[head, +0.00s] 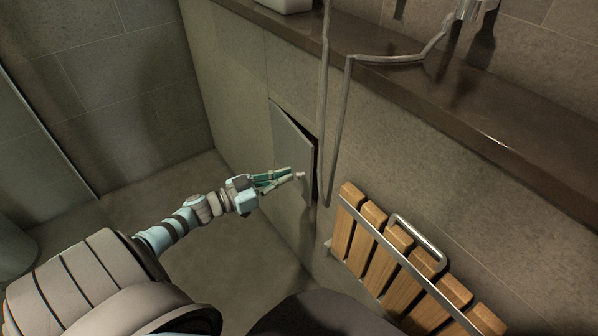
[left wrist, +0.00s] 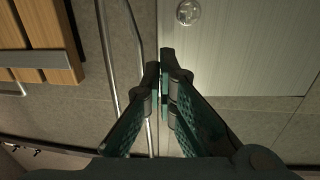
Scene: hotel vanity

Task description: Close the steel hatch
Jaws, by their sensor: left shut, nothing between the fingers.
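The steel hatch (head: 290,140) is a grey panel in the wall below the stone ledge. It stands slightly ajar, with a dark gap along its right edge. Its small round knob (head: 300,176) is near the lower right edge. My left gripper (head: 289,174) is shut and empty, with its fingertips close beside the knob; I cannot tell whether they touch it. In the left wrist view the hatch (left wrist: 255,50) fills the upper right, the clear round knob (left wrist: 188,12) lies beyond the shut fingertips (left wrist: 166,72). My right gripper is not in view.
A wooden slatted seat (head: 400,260) with a metal frame is on the wall to the right. A grey shower hose (head: 335,130) hangs just right of the hatch. A stone ledge (head: 440,85) runs above.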

